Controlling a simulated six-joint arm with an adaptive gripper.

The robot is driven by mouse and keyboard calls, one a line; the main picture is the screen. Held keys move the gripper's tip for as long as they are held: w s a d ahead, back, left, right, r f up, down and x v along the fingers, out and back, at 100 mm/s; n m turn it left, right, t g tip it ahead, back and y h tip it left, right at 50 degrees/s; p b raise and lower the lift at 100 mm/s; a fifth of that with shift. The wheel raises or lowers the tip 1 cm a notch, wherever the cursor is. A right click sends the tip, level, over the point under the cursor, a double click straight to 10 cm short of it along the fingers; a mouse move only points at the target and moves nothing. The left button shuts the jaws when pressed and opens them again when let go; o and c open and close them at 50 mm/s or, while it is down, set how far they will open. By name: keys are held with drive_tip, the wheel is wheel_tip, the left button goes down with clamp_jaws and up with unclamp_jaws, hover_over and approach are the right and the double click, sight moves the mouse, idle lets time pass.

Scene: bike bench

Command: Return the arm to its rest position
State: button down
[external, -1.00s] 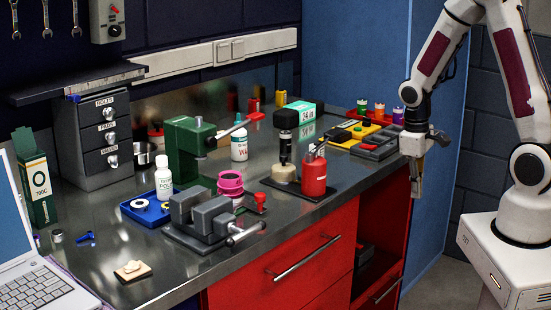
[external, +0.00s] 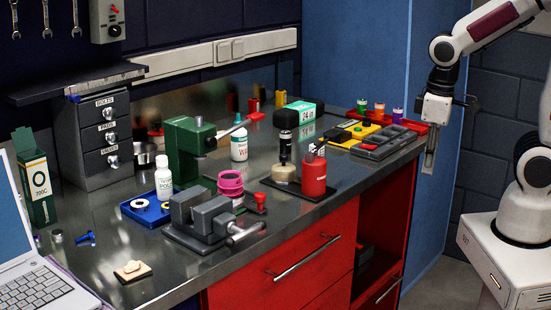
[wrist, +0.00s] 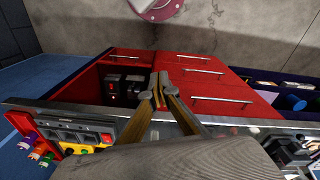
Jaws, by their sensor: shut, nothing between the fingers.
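My gripper (external: 428,158) points down just beyond the right end of the workbench in the external view, clear of the bench edge. Its fingers are closed together with nothing between them. In the wrist view my gripper (wrist: 158,84) shows with its fingertips meeting, in front of the red cabinet (wrist: 135,59). My arm reaches in from the upper right, above its white base.
The bench (external: 110,270) carries a grey vise (external: 205,218), a green press (external: 185,145), a red bottle (external: 313,176) and a black tray (external: 385,147) near its right end. A blue panel (external: 355,50) stands behind. The floor beside the bench is free.

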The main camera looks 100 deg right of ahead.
drive_tip(key=a+r+n+t, duration=0.5)
drive_tip(key=a+r, duration=0.5)
drive_tip(key=a, duration=0.3)
drive_tip(key=shift+w+r+y, duration=0.2)
drive_tip(key=shift+y, duration=0.1)
